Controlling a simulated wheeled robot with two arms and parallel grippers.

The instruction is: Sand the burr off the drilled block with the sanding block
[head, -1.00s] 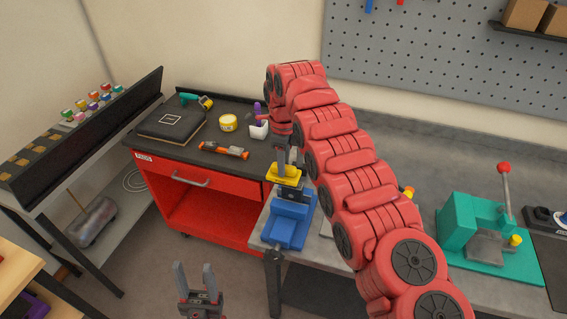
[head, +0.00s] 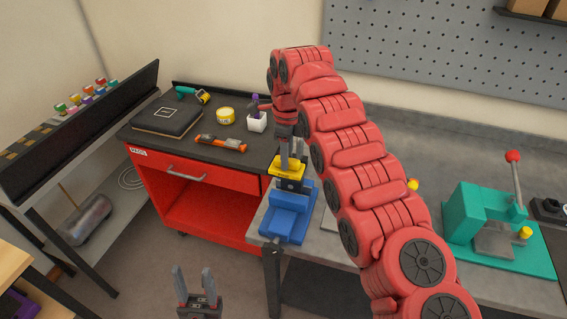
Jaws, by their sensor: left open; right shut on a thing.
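My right gripper (head: 287,148) points down over the blue vise (head: 288,222) at the corner of the grey workbench. It is shut on a yellow block (head: 287,168), which I take to be the sanding block. Dark material shows just beneath the yellow block, between it and the vise; I cannot tell whether this is the drilled block. The burr is too small or hidden to see. My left gripper (head: 193,283) is open and empty, low in front of the red cart, with its fingers pointing up.
A green press (head: 470,217) with a red-knobbed lever stands on the workbench at right. The red cart (head: 148,180) carries a black case (head: 167,116), an orange tool (head: 220,143), a yellow tub (head: 226,116) and a white cup (head: 257,122). Open floor lies before the cart.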

